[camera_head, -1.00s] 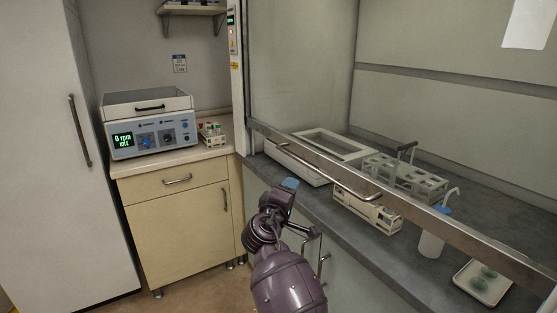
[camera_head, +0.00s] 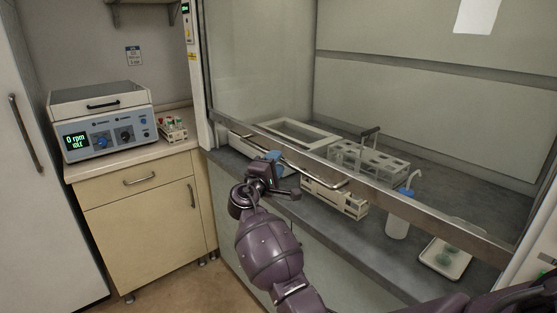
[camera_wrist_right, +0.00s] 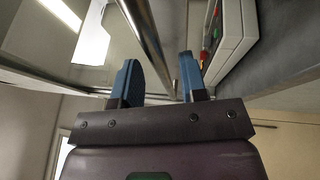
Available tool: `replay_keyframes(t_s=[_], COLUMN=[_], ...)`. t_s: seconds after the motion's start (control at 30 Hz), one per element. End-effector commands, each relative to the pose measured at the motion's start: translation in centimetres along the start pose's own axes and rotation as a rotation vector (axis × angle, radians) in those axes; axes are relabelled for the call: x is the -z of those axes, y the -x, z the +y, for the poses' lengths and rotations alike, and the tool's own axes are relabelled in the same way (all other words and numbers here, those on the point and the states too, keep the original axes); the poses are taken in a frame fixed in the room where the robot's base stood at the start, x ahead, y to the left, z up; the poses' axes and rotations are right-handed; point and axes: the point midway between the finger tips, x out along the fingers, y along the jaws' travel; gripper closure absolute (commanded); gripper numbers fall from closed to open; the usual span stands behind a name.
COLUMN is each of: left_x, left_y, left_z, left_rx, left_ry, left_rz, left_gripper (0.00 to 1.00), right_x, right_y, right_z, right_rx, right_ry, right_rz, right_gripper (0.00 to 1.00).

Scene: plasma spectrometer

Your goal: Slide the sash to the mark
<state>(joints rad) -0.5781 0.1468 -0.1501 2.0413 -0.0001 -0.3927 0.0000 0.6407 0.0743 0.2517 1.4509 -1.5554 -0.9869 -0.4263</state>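The fume hood sash is a clear pane with a metal bottom rail (camera_head: 430,216), and it stands partly raised. Its bar handle (camera_head: 318,174) runs along the rail and also shows in the right wrist view (camera_wrist_right: 147,38). My right gripper (camera_head: 276,163) is at the left part of the handle. In the right wrist view, its two blue fingers (camera_wrist_right: 160,78) are apart and the bar runs between them in the picture. I cannot tell whether they touch it. A yellow label (camera_head: 191,57) is on the left post; I cannot tell whether it is the mark. My left gripper is out of view.
Inside the hood are a white-framed box (camera_head: 300,134), a tube rack (camera_head: 368,160), a smaller rack (camera_head: 335,199), a wash bottle (camera_head: 398,226) and a tray (camera_head: 446,262). A centrifuge (camera_head: 102,125) and a small tube rack (camera_head: 172,130) stand on the left cabinet (camera_head: 147,208).

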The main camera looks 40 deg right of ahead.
Motion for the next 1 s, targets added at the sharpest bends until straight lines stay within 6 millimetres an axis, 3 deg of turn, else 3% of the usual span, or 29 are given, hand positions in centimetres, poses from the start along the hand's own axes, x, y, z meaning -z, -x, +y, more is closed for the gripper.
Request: replay_keyframes(t_s=[0.2,0.53,0.8,1.0], left_x=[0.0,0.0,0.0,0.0], left_y=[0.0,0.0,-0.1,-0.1], left_z=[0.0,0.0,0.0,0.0], left_rx=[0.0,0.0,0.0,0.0], left_ry=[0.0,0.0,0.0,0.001], left_rz=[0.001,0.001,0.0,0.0], left_gripper=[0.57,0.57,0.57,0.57], right_x=[0.0,0.0,0.0,0.0], right_y=[-1.7,-1.9,-1.9,-1.9], right_z=[0.0,0.0,-0.1,-0.1], right_rx=[0.0,0.0,0.001,0.001], right_ry=[0.001,0.0,0.0,0.0], right_rz=[0.0,0.001,0.001,0.001], right_gripper=[0.61,0.61,1.0,1.0])
